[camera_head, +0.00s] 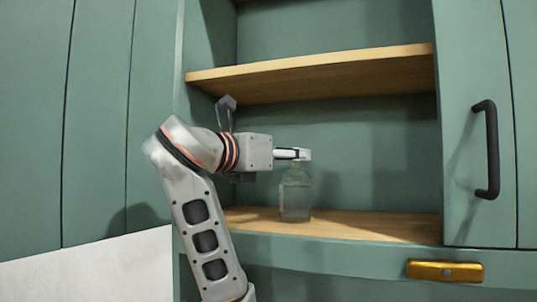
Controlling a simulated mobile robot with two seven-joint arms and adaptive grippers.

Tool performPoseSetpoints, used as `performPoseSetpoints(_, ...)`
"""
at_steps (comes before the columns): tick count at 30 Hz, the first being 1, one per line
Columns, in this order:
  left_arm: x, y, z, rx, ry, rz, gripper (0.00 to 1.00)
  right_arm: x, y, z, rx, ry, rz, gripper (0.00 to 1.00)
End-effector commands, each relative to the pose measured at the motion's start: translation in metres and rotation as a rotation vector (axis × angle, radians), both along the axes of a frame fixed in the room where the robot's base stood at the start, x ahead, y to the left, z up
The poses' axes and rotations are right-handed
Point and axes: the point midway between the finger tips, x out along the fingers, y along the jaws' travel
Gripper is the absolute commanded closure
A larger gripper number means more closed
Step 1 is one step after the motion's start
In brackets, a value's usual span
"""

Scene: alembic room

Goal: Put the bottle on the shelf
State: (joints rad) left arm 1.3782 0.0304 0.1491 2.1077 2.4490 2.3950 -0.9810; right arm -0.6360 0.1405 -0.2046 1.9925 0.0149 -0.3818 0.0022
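A clear, greenish glass bottle (295,197) is upright at the lower wooden shelf (375,227) of the cabinet, toward its left part. Its base appears to touch the shelf board. My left gripper (303,154) reaches in from the left, level with the bottle's top. A light finger covers the neck and top of the bottle. Only one side of the fingers shows, so I cannot tell whether they are shut on the neck. My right gripper is not in view.
An upper wooden shelf (330,75) runs above my gripper. The lower shelf is clear to the right of the bottle. A door with a black handle (488,150) is at the right. A brass-coloured pull (444,270) sits below the shelf.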

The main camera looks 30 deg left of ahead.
Motion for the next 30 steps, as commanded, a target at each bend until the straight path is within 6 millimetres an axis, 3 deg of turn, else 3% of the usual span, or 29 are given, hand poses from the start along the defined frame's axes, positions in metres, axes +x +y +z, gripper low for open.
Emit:
performPoseSetpoints(9,-0.063,0.010,0.003,0.003,-0.006,0.006,0.68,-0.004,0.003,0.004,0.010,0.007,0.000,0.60)
performPoseSetpoints(15,-0.089,0.013,0.002,0.002,-0.004,0.004,0.68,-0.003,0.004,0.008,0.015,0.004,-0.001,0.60)
performPoseSetpoints(21,-0.101,0.014,0.001,0.002,-0.002,0.001,0.68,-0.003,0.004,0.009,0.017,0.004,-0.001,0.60)
performPoseSetpoints(30,-0.103,0.014,0.000,0.001,-0.001,0.000,0.68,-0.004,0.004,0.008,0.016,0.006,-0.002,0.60)
